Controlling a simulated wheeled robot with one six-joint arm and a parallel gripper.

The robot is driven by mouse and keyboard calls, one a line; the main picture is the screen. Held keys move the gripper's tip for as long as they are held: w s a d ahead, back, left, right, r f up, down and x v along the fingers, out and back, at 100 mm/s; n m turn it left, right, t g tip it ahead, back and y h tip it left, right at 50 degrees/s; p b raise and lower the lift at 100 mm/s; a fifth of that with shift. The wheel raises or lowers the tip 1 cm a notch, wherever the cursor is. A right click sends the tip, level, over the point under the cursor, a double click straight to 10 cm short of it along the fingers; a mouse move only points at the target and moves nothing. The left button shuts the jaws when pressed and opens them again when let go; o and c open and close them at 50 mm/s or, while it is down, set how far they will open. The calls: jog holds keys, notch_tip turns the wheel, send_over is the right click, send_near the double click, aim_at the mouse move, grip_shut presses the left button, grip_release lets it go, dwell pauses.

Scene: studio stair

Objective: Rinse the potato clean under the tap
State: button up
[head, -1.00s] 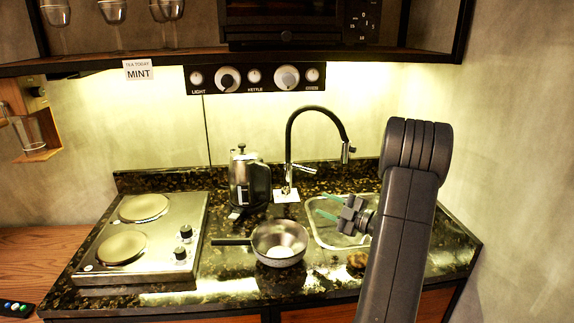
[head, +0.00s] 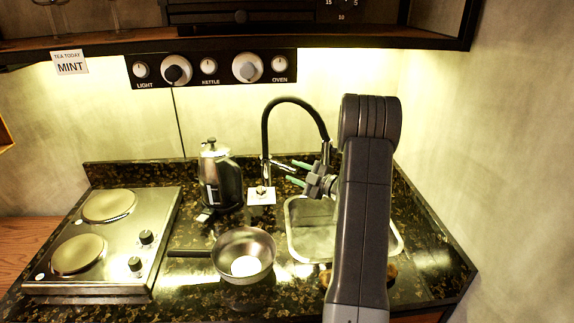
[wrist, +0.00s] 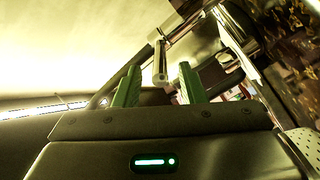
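My gripper (head: 299,173) is open and empty, its two green fingers pointing left towards the base of the black-hosed tap (head: 265,135). The tap's metal lever (head: 282,167) is just left of the fingertips. In the wrist view, a pale metal rod of the tap (wrist: 160,62) shows between the open fingers (wrist: 158,88); I cannot tell whether it is lever or spout. The steel sink (head: 305,245) is below and partly behind my arm. A brown lump, probably the potato (head: 391,272), lies at the sink's front edge, mostly hidden by my arm.
A steel pan (head: 243,255) stands left of the sink, its handle pointing left. A kettle (head: 221,178) stands behind it, and a two-plate hob (head: 105,240) is at far left. A shelf with a knob panel (head: 212,69) overhangs the back.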

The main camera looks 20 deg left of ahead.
aim_at(287, 168)
jog(key=shift+p+x, duration=0.35)
jog(key=shift+x, duration=1.65)
grip_shut()
